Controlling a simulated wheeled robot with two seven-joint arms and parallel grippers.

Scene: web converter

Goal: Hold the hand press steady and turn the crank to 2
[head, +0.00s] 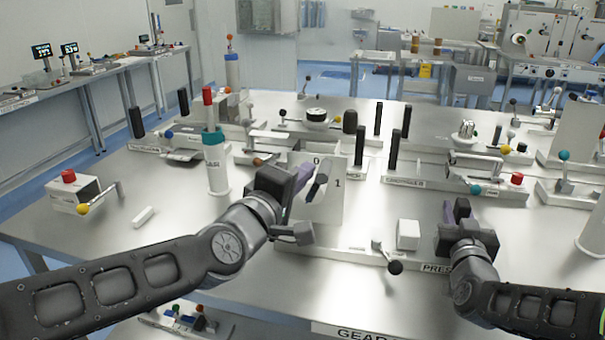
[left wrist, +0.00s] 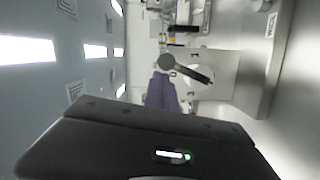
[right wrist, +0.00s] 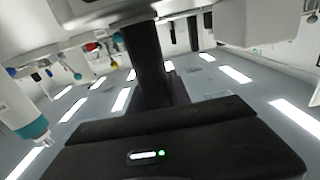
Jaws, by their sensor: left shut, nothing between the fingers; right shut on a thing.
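The hand press has an upright pale plate (head: 330,200) marked 0 and 1; no 2 is readable. Its dark crank (head: 317,187) stands before the plate, and in the left wrist view the crank (left wrist: 190,70) shows a round grey hub and dark handle. My left gripper (head: 302,178) is shut and empty, with purple fingers (left wrist: 162,92) beside the crank; contact cannot be told. My right gripper (head: 461,212) is shut on a black upright post at the press's right end; the post (right wrist: 143,55) rises from the gripper in the right wrist view.
A small black-knobbed lever (head: 394,267) and a white block (head: 408,234) lie between my grippers. A white cylinder with teal top (head: 217,165) stands left of my left gripper. Several other fixtures fill the table behind. The table's front left is mostly clear.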

